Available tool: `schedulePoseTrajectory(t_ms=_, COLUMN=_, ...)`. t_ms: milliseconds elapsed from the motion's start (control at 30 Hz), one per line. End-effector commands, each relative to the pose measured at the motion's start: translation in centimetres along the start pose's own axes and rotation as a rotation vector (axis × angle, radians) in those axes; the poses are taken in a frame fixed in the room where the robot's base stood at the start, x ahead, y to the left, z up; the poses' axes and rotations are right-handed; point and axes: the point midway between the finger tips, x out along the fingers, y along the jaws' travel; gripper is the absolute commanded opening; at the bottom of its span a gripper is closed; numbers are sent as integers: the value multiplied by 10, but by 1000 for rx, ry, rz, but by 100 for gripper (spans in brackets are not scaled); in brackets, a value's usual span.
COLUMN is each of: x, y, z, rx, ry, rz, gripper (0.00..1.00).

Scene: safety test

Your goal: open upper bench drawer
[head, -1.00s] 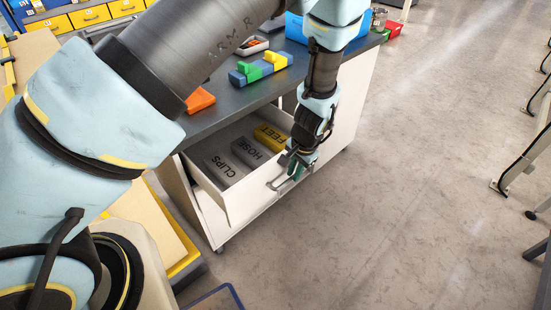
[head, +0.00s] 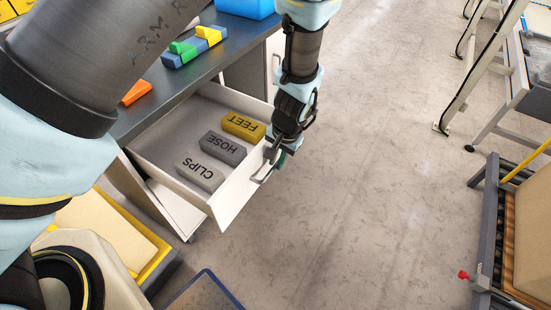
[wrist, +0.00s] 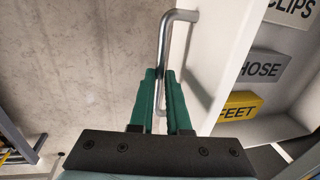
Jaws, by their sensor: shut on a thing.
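The upper bench drawer (head: 163,148) is pulled well out from under the dark bench top (head: 172,92). Its white front also shows in the wrist view (wrist: 214,50). A metal bar handle (wrist: 165,50) is on the front. My gripper (wrist: 160,100) has green fingers closed around one end of the handle. In the head view my gripper (head: 275,164) is at the drawer's front, partly hidden by my wrist. Inside lie a yellow FEET block (head: 243,126), a grey HOSE block (head: 223,149) and a grey CLIPS block (head: 200,173).
Coloured blocks (head: 195,45), an orange piece (head: 136,92) and a blue bin (head: 246,8) are on the bench top. A roller stand with a box (head: 505,235) is at right. The floor (head: 350,180) in front of the drawer is clear.

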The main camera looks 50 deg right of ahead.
Motion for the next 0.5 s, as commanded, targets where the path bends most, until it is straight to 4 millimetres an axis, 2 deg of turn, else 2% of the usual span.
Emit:
schedulePoseTrajectory(t_ms=67, x=-1, y=0, z=-1, rx=0, ry=2, rz=0, gripper=0)
schedulePoseTrajectory(t_ms=100, x=-1, y=0, z=-1, rx=0, ry=2, rz=0, gripper=19)
schedulePoseTrajectory(t_ms=300, x=0, y=0, z=-1, rx=0, ry=1, rz=0, gripper=42)
schedulePoseTrajectory(t_ms=333, x=0, y=0, z=0, rx=0, ry=1, rz=0, gripper=45)
schedulePoseTrajectory(t_ms=500, x=0, y=0, z=0, rx=1, ry=1, rz=0, gripper=45)
